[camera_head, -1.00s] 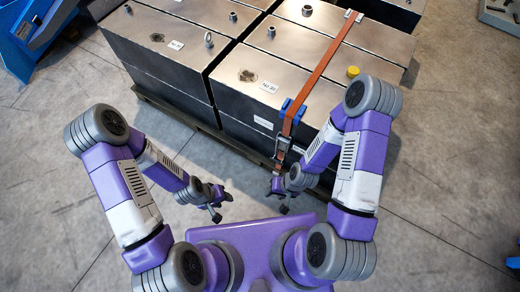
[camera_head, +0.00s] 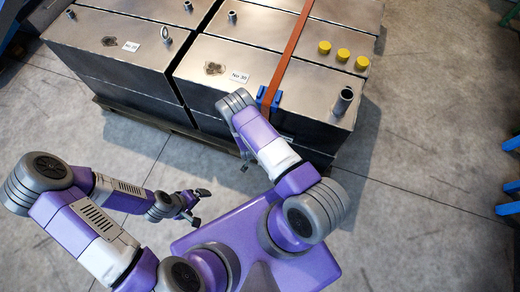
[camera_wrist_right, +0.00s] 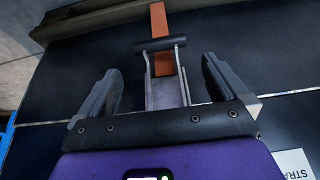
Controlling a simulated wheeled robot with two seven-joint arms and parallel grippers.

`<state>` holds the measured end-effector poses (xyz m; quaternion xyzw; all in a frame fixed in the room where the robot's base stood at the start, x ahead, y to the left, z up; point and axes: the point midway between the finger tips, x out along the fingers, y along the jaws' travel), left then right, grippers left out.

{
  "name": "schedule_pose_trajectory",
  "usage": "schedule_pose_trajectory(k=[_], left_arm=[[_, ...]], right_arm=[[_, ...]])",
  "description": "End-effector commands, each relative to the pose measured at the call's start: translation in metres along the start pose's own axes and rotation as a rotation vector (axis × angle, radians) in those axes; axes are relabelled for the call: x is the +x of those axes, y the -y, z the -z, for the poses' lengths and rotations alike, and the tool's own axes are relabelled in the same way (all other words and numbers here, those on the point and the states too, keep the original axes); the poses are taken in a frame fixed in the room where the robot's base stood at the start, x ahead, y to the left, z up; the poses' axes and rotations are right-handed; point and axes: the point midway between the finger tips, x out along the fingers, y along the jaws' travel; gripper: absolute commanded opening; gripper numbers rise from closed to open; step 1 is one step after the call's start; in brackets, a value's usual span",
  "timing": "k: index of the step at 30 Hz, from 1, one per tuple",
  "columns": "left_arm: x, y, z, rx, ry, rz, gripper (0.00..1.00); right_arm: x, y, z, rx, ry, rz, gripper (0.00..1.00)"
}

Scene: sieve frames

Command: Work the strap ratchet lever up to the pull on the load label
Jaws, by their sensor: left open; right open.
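An orange strap (camera_head: 288,52) runs over a metal tank and down past blue corner guards (camera_head: 269,98). In the head view my right arm hides the ratchet. In the right wrist view the ratchet lever (camera_wrist_right: 165,95), a metal frame with a black crossbar, lies between the fingers of my right gripper (camera_wrist_right: 162,66). The right gripper is open, with gaps beside the lever. A white label (camera_wrist_right: 294,164), partly cut off and upside down, shows "STRA" at the lower right. My left gripper (camera_head: 193,203) is open and empty, away from the tanks.
Several metal tanks (camera_head: 110,60) stand on a dark pallet (camera_head: 150,122). Yellow caps (camera_head: 342,55) and a pipe stub (camera_head: 343,101) stick up from the strapped tank. Blue items stand at the right edge. The floor in front and right is clear.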

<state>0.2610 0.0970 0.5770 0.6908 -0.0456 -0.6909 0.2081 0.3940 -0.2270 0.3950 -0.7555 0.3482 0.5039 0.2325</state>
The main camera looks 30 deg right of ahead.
Motion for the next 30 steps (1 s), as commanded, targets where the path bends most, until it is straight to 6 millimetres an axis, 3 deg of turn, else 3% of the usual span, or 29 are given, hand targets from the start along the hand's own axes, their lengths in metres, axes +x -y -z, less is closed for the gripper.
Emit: schedule_pose_trajectory(k=[12,24,25,30], left_arm=[[0.028,0.011,0.001,0.0,0.0,0.0,1.0],[0.031,0.011,0.002,0.0,0.0,0.0,1.0],[0.031,0.011,0.002,0.0,0.0,0.0,1.0],[0.031,0.011,0.002,0.0,0.0,0.0,1.0]], right_arm=[[0.063,-0.001,-0.001,0.001,0.0,-0.001,1.0],[0.071,-0.001,0.0,0.0,0.001,-0.001,1.0],[0.071,-0.001,0.0,0.0,0.001,-0.001,0.98],[0.071,-0.001,0.0,0.0,0.001,-0.001,0.72]])
